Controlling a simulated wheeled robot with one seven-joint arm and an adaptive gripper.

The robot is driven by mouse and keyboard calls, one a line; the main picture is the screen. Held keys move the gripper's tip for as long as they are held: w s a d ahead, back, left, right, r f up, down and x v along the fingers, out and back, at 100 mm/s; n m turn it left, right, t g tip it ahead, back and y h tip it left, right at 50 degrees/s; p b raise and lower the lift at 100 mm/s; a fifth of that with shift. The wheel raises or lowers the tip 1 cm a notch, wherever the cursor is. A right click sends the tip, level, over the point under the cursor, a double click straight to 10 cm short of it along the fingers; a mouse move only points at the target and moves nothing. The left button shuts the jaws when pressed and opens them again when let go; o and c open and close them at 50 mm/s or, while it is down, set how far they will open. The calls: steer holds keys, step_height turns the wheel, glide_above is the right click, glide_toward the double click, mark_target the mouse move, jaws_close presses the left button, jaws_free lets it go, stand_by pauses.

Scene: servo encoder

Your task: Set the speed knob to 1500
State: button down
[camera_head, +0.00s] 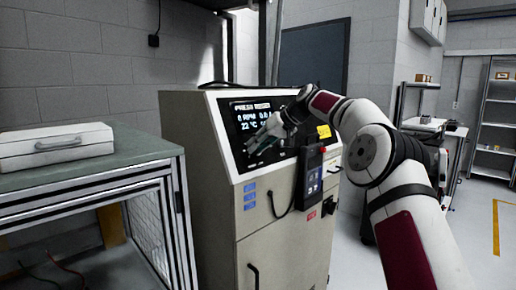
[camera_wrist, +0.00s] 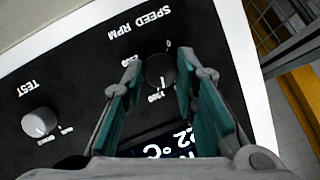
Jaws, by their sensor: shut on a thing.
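The speed knob (camera_wrist: 159,70) is a dark round dial on the black panel, under the label SPEED RPM in the wrist view. My gripper (camera_wrist: 157,76) has its two teal-padded fingers on either side of the knob, shut on it. A 0 shows at one side of the dial and a longer, blurred number at the other. The knob's exact setting is too small to read. In the head view my gripper (camera_head: 256,141) is at the lower part of the panel and hides the knob. The display (camera_head: 255,113) seems to read 0 RPM and 22 °C.
A light TEST knob (camera_wrist: 38,122) sits beside the speed knob. The panel belongs to a beige cabinet (camera_head: 215,185) with a handheld pendant (camera_head: 310,178) on its front. A workbench (camera_head: 130,158) with a white case (camera_head: 55,146) stands at the left.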

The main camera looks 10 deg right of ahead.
steer(key=shift+d+f+m+y, duration=0.15)
steer(key=shift+m+y, duration=0.1)
steer(key=shift+m, duration=0.25)
steer(key=shift+a+f+m+y, duration=0.1)
steer(key=shift+m+y, duration=0.15)
steer(key=shift+m, duration=0.25)
steer(key=c, duration=1.3)
jaws_free()
steer(key=shift+r, duration=0.1)
steer(key=v, duration=1.2)
steer(key=shift+d, duration=0.1)
